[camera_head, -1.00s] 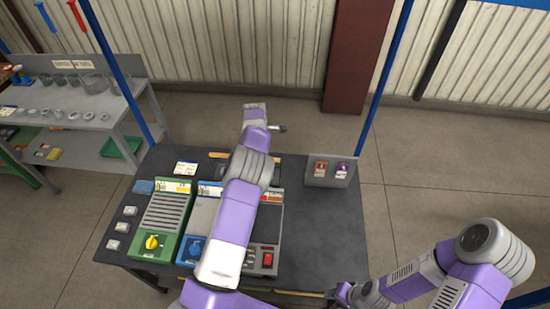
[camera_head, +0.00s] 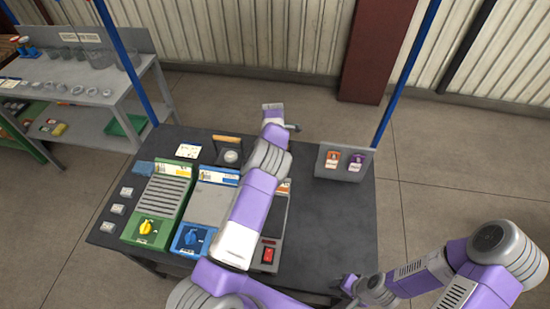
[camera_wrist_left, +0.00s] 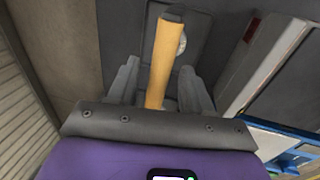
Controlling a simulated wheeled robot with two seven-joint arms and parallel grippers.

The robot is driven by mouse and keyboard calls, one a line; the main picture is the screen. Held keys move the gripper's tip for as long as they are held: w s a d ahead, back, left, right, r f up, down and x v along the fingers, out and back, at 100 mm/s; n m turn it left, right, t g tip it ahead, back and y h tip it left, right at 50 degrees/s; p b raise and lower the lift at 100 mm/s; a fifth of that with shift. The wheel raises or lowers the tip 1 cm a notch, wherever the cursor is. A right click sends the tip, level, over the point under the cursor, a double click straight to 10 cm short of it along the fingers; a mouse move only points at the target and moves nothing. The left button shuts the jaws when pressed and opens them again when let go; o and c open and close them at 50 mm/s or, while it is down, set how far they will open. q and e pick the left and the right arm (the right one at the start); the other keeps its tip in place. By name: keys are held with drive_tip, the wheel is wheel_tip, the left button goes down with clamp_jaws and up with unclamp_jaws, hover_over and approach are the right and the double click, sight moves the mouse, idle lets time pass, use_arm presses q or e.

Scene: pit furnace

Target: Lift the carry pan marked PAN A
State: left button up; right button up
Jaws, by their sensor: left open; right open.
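A wooden bar handle (camera_head: 227,139) with a round grey piece (camera_head: 231,156) in front of it sits at the back of the dark workbench; no PAN A lettering can be read. In the left wrist view, a wooden handle (camera_wrist_left: 164,62) with a dark end runs between the fingers of my left gripper (camera_wrist_left: 158,72). The fingers are apart, one on each side of it; contact cannot be told. In the head view, my left arm hides part of the bench. My right gripper (camera_head: 348,286) is open and empty near the bench's front right.
A green unit (camera_head: 148,230) with a yellow knob and a blue unit (camera_head: 190,239) stand on the bench's left. A red switch (camera_head: 268,254) is beside my left arm. A grey holder (camera_head: 344,163) with two tags stands back right.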

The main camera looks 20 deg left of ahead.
use_arm(q)
drive_tip(key=shift+w+a+f, duration=0.1)
drive_tip(key=shift+w+f, duration=0.05)
drive_tip(key=shift+f, duration=0.55)
clamp_jaws()
